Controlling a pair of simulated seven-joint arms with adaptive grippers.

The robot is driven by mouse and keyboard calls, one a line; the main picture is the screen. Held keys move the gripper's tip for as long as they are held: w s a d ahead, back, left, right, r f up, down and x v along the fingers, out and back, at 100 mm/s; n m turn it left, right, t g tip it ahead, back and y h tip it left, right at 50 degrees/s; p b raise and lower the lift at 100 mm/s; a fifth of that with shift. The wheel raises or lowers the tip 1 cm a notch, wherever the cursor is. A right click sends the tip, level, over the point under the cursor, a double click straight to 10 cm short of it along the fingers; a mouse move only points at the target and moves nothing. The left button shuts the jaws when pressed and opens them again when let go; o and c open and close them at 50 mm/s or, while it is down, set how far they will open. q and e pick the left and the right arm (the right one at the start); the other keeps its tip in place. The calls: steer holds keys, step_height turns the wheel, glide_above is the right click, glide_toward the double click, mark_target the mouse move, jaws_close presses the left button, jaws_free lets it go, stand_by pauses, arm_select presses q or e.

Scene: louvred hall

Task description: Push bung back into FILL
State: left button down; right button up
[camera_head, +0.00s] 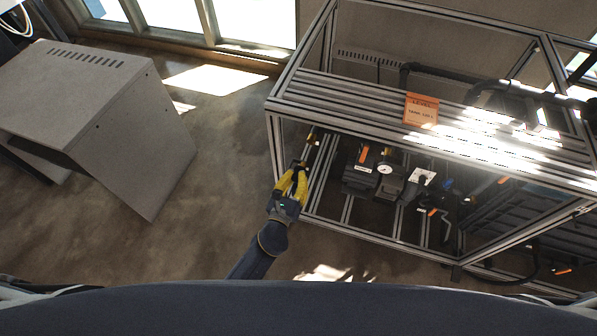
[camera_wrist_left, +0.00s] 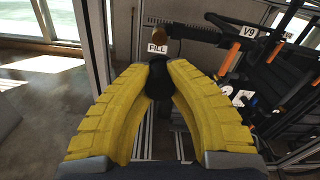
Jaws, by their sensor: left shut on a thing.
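My left gripper (camera_head: 293,182) reaches to the front left corner of the metal frame in the head view. Its yellow fingers, seen close up in the left wrist view (camera_wrist_left: 159,74), are shut on a dark rounded thing, which looks like the bung (camera_wrist_left: 158,84). The white FILL label (camera_wrist_left: 157,48) shows just beyond the fingertips. The fill opening itself cannot be made out, and the fingers and the dark thing cover the area below the label. I cannot tell whether the bung touches the opening. My right gripper is in neither view.
The aluminium frame (camera_head: 272,140) has posts and rails close around my left gripper. A brass-ended pipe (camera_wrist_left: 187,32) and orange-handled parts (camera_wrist_left: 229,58) sit to the right of the label. A grey cabinet (camera_head: 100,95) stands left, with open floor between.

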arm_select(q)
glide_toward(311, 142)
steer(key=shift+x, duration=1.7)
steer(key=shift+w+f, duration=0.1)
steer(key=shift+f, duration=0.05)
steer(key=shift+w+d, duration=0.2)
steer(key=shift+w, duration=0.15)
steer(key=shift+w, duration=0.2)
steer(key=shift+w+d, duration=0.25)
steer(key=shift+w, duration=0.45)
steer(key=c, duration=1.3)
jaws_free()
steer(key=shift+c, duration=0.2)
